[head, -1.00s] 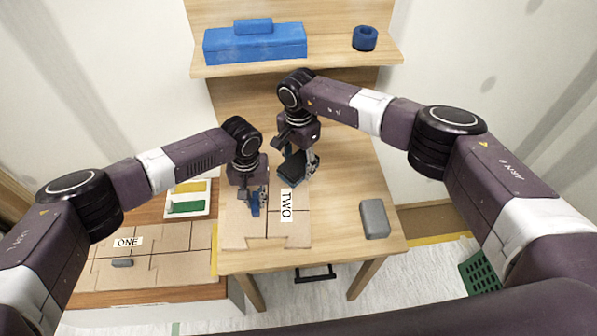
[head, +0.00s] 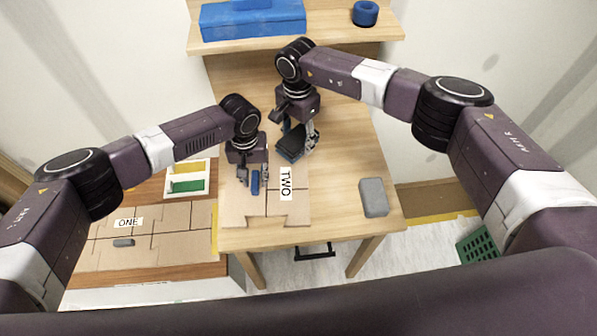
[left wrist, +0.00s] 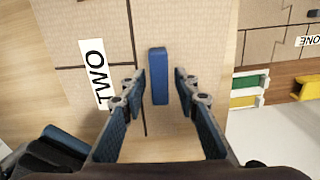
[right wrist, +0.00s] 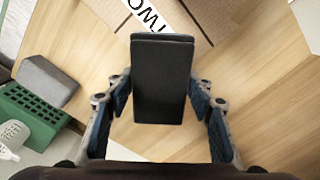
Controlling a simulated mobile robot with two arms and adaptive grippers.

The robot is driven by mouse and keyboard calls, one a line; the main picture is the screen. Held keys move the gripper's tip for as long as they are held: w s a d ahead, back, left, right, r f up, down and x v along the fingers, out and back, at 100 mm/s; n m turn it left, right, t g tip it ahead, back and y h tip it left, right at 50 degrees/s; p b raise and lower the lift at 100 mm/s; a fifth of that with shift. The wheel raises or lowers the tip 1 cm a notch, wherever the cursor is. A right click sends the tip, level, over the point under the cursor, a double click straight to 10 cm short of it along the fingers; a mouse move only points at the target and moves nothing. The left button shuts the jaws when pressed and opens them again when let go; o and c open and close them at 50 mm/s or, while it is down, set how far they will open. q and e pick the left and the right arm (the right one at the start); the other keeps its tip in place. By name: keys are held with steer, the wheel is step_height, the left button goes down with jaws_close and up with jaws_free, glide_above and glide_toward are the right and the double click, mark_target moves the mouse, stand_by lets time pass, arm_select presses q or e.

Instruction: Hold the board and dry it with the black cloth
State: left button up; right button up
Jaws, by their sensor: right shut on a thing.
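The board marked TWO (head: 297,208) lies flat on the wooden table, its label (left wrist: 94,73) showing in the left wrist view. A blue upright block (left wrist: 158,76), like a handle, is on it. My left gripper (head: 254,184) is over the board, with its fingers apart on either side of the blue block and gaps showing. The black cloth (right wrist: 163,82) looks like a thick dark pad. My right gripper (head: 305,148) is shut on it near the board's far edge. Whether the pad touches the board is unclear.
A grey block (head: 373,197) sits at the table's right. A lower surface at left holds the board marked ONE (head: 165,222) and a white tray (head: 207,180) with green and yellow parts.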

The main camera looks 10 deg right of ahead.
arm_select(q)
steer(key=shift+o, duration=0.4)
steer(key=shift+r, duration=0.1)
step_height(320, 180, up, 12)
stand_by(0.6)
